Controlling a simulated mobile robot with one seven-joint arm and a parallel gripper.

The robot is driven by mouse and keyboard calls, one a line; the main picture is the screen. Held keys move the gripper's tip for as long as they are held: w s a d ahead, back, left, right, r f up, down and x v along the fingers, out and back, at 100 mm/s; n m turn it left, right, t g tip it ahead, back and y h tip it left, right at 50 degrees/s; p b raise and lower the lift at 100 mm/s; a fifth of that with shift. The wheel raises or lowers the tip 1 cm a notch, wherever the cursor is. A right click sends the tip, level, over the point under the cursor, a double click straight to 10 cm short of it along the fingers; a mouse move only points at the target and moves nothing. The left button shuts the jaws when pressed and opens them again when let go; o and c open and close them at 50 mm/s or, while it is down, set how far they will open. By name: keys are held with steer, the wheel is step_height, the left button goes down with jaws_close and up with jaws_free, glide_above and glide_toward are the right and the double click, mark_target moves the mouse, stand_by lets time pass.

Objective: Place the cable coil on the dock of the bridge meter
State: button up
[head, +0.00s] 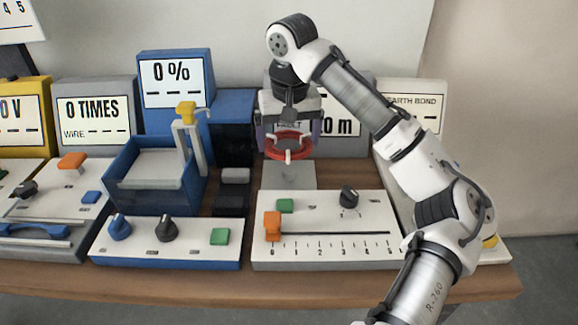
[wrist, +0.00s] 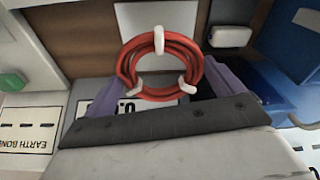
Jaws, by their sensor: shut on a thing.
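The red cable coil (head: 303,148) with white ties hangs between the purple fingers of my gripper (head: 288,138). In the wrist view the coil (wrist: 127,62) is a whole ring, gripped at its near side between the gripper's fingers (wrist: 168,90). The bridge meter's white panel (head: 325,251) has a slider scale, an orange slider, a green button and a dark knob. Its display (head: 338,127) is partly hidden behind my gripper. The grey dock plate (head: 290,178) lies behind the panel, below the coil; it also shows in the wrist view (wrist: 188,22). The coil appears above it, with the exact gap unclear.
A blue tester with a tray (head: 150,195) and a yellow-topped post (head: 187,112) stands left of the dock. Dark and grey blocks (head: 234,176) lie between. The earth bond unit (head: 416,100) is at right, partly behind my arm. Other meters (head: 95,122) fill the left.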

mark_target(289, 170)
steer(key=shift+f, duration=3.75)
steer(key=o, duration=0.7)
steer(key=shift+f, duration=0.15)
step_height(289, 170, up, 12)
steer(key=s, duration=0.1)
steer(key=shift+s+d, duration=0.2)
